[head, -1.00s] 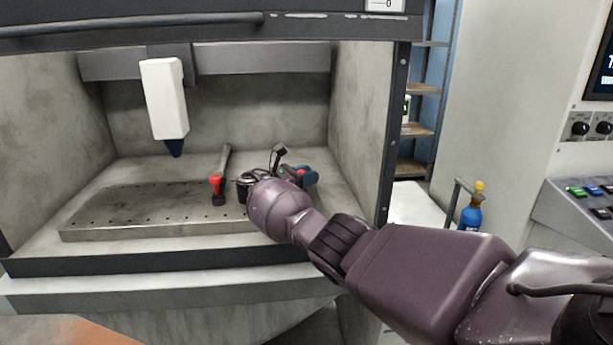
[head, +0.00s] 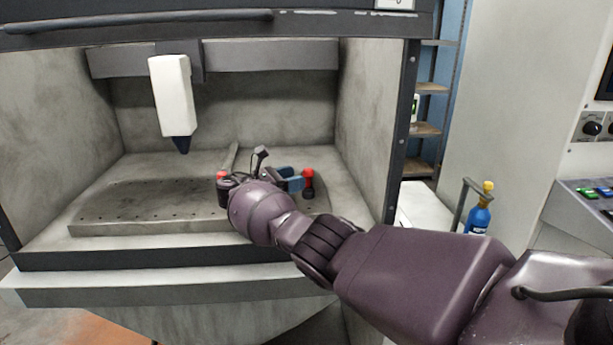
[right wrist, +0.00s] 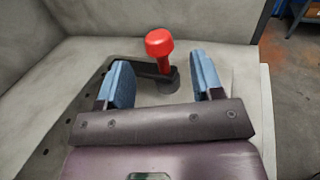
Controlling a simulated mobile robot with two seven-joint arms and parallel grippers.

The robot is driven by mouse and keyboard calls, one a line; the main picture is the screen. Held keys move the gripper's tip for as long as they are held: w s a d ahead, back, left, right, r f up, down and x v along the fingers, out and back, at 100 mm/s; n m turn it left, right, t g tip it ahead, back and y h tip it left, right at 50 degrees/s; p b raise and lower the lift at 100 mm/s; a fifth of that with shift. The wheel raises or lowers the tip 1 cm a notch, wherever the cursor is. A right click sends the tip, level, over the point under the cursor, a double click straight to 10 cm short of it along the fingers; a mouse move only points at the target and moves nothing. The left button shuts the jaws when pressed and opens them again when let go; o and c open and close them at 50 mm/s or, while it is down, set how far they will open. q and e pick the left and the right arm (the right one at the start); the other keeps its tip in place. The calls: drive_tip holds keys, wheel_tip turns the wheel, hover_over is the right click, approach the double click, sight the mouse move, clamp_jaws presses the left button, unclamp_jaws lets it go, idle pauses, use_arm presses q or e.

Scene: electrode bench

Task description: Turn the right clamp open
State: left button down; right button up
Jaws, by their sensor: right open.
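My right gripper (head: 290,180) is open and empty, just left of the clamp in the head view. In the right wrist view the red knob (right wrist: 160,42) shows ahead, between the directions of the two blue fingers (right wrist: 162,78), with a dark arm and round base below it. The knob looks apart from both fingers. My left gripper is not in view.
The left clamp (head: 222,175) with a red top is partly hidden by my right wrist. A white tool head with a dark tip (head: 172,97) hangs above the plate. The enclosure's right wall (head: 365,130) stands close to the right. The plate's left part is clear.

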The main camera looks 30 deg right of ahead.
drive_tip(key=a, duration=0.3)
drive_tip(key=shift+w+a+f, duration=0.1)
drive_tip(key=shift+w+a, duration=0.1)
drive_tip(key=shift+a, duration=0.3)
